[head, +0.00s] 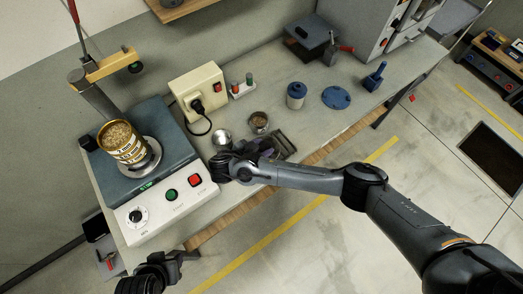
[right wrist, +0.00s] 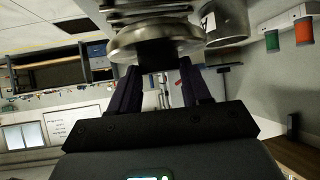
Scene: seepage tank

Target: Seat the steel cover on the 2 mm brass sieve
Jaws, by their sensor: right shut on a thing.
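The brass sieve (head: 122,150), yellow with white labels and grainy material inside, stands open-topped on the shaker at left. My right gripper (head: 266,152) is beside the slotted dark rack, right of the shaker. In the right wrist view its fingers (right wrist: 158,85) are shut on the black knob of the round steel cover (right wrist: 155,38). The cover's rim lies just beyond the fingertips, close to ridged metal. In the head view the hand largely hides the cover. My left gripper (head: 184,262) is empty and looks open, in front of the shaker's control panel.
The shaker (head: 150,195) has a clamp post and crossbar (head: 105,68) behind the sieve. A steel cup (head: 221,137) and a filled bowl (head: 259,122) stand near the rack (head: 285,146). A cream socket box (head: 198,90), blue jar (head: 296,94) and blue disc (head: 336,97) are farther back.

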